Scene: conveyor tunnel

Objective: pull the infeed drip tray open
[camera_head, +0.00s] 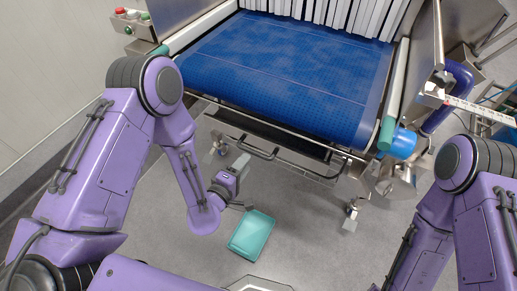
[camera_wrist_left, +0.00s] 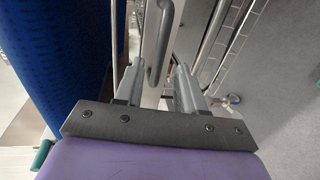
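The infeed drip tray (camera_head: 285,137) shows as a dark, shallow shape under the front end of the blue belt. A grey bar handle (camera_head: 258,152) runs along its front. My left gripper (camera_head: 241,163) is just below and in front of this handle. In the left wrist view the two grey fingers of my left gripper (camera_wrist_left: 157,88) stand apart. The curved end of the handle (camera_wrist_left: 157,50) shows in the gap between them; whether it lies between the fingertips or beyond them is unclear. My right arm comes in at the right, but its gripper is out of view.
The blue conveyor belt (camera_head: 285,70) lies above the tray, with white strip curtains (camera_head: 335,14) behind. A teal box-like item (camera_head: 252,236) is below my left gripper. Grey floor (camera_head: 310,225) in front is mostly open.

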